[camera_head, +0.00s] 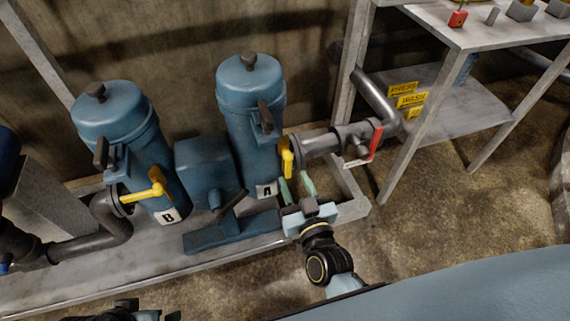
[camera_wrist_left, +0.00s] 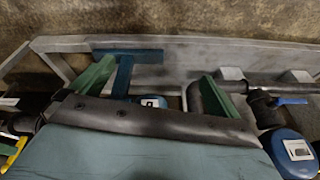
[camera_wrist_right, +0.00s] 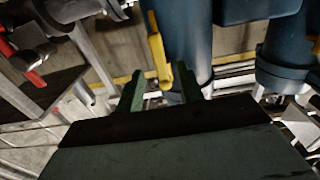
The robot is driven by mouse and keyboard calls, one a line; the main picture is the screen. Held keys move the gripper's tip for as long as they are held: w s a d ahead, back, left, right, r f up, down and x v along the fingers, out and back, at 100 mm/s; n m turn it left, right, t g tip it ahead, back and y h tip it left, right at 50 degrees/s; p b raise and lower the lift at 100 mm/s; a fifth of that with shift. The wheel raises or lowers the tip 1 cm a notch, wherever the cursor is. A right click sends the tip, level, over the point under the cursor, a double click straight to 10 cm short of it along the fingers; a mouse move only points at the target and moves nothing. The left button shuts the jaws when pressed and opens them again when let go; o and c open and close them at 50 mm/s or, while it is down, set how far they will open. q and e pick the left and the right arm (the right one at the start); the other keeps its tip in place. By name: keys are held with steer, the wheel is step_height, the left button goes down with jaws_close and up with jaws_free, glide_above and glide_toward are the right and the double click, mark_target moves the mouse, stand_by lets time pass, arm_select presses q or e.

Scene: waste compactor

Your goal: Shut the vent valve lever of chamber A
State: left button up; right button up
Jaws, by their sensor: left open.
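Chamber A (camera_head: 252,120) is a blue upright canister with an "A" label at its foot. A yellow lever (camera_head: 287,157) hangs roughly upright on its right side, where a grey pipe joins. My right gripper (camera_head: 296,187) is open just below this lever. In the right wrist view the yellow lever (camera_wrist_right: 158,58) reaches down toward the gap between the green fingertips (camera_wrist_right: 160,84); I cannot tell whether they touch. My left gripper (camera_wrist_left: 155,80) is open and empty in its wrist view; only a little of it shows at the head view's bottom edge.
A red lever (camera_head: 376,142) with a tag is on the grey pipe (camera_head: 316,142) right of chamber A. Chamber B (camera_head: 120,130), with its own yellow lever (camera_head: 148,192), stands left. A blue pedal-like part (camera_head: 232,230) lies in front. A metal table (camera_head: 480,35) stands right.

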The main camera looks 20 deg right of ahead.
mark_target(289, 170)
steer(key=w+b, duration=0.1)
steer(key=w, duration=0.4)
steer(key=shift+f, duration=0.1)
steer(key=shift+w+a+b, duration=0.1)
steer(key=shift+w+b, duration=0.25)
steer(key=shift+w, duration=0.3)
arm_select(q)
steer(key=shift+w+d+r+t+h, duration=0.15)
steer(key=shift+w+d+r+t, duration=0.25)
steer(key=shift+r, duration=0.35)
steer(key=shift+w+d+r+t+h, duration=0.1)
steer(key=shift+w+d+r+t, duration=0.3)
steer(key=shift+r, duration=0.35)
steer(key=shift+w+d+r+t+h, duration=0.15)
steer(key=shift+w+d+r+t, duration=0.25)
steer(key=shift+r, duration=0.35)
arm_select(e)
steer(key=shift+w, duration=0.4)
arm_select(q)
steer(key=shift+w+a, duration=0.1)
arm_select(e)
jaws_close()
